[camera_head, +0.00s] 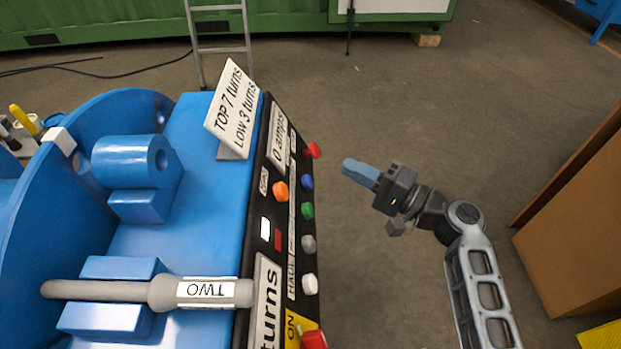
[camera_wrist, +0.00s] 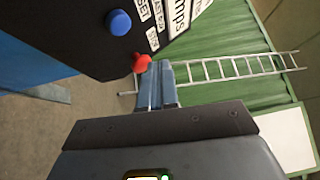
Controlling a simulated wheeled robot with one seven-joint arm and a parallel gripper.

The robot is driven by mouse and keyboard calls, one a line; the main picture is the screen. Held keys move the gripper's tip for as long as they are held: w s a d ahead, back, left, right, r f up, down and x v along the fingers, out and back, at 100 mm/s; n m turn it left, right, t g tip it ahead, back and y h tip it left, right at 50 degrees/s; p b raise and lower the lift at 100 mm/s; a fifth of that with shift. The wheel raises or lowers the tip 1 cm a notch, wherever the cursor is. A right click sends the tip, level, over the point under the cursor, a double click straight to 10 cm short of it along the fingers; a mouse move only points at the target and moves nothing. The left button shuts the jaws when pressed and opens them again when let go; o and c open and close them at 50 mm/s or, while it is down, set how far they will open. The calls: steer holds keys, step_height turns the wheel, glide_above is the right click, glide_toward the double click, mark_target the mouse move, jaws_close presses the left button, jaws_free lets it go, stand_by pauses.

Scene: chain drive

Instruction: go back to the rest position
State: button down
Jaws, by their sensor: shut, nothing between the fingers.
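My gripper (camera_head: 361,174) is to the right of the blue machine's black control panel (camera_head: 268,190), over the floor. Its blue fingers are shut together with nothing between them. A gap of floor shows between the fingertips and the red button (camera_head: 313,150) in the head view. In the wrist view the shut fingers (camera_wrist: 158,85) overlap the picture close to the red button (camera_wrist: 141,62), with the blue button (camera_wrist: 118,22) further up on the panel.
A brown box (camera_head: 580,215) stands at the right. A ladder (camera_head: 221,50) leans at the back. Open floor lies beyond my gripper.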

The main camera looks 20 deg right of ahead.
steer(key=s+a+f+n+g+h+p, duration=0.15)
steer(key=s+f+h, duration=0.25)
steer(key=s, duration=0.6)
steer(key=s+a+f+g+h+p, duration=0.1)
steer(key=s+f+h+p, duration=0.25)
steer(key=s, duration=0.75)
steer(key=s+r+n+t+h+p, duration=0.2)
steer(key=s+r+n, duration=0.7)
steer(key=s+r, duration=0.9)
step_height(320, 180, up, 4)
steer(key=shift+d+f+h+p, duration=0.1)
steer(key=shift+d+h+p, duration=0.2)
steer(key=shift+h+p, duration=0.35)
steer(key=shift+s+n, duration=0.15)
steer(key=shift+n, duration=0.1)
